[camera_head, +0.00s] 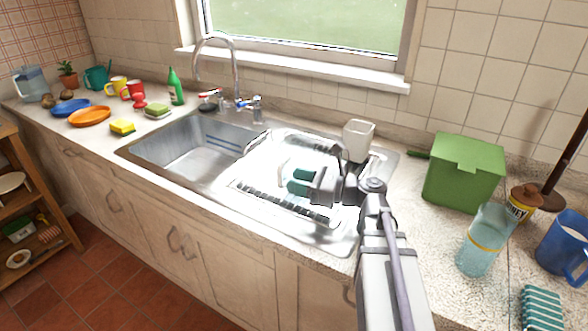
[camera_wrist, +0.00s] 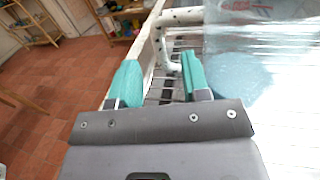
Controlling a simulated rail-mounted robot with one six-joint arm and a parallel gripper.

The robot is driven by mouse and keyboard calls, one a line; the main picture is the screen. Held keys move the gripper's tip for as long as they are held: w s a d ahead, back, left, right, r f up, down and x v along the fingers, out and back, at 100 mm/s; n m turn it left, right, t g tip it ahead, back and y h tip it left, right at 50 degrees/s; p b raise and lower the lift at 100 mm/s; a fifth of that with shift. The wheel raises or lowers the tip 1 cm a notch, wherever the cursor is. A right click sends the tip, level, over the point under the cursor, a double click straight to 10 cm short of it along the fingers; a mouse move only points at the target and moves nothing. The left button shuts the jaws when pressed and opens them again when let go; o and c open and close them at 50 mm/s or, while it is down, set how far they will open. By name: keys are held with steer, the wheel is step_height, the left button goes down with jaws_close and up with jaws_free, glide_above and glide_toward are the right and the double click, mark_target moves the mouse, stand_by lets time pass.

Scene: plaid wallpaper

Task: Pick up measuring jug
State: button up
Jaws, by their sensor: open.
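A clear, pale measuring jug (camera_wrist: 255,72) fills the upper right of the wrist view. Its light, dark-speckled handle (camera_wrist: 162,42) curves out to the left. My gripper (camera_wrist: 160,77) is open, with its two teal fingertips apart. The lower bend of the handle shows in the gap, close to the right fingertip. I cannot tell whether the handle is between the fingers or just beyond them. In the head view my gripper (camera_head: 298,182) is low over the draining area, and glare washes out most of the jug there.
A wire rack (camera_head: 262,195) lies under the gripper, beside the sink basin (camera_head: 195,150). A white cup (camera_head: 358,140) stands behind. To the right are a green box (camera_head: 463,172), a yellow-banded glass container (camera_head: 484,240) and a blue jug (camera_head: 565,245).

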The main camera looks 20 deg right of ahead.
mark_target(280, 187)
steer(key=x, duration=0.5)
jaws_close()
stand_by(0.3)
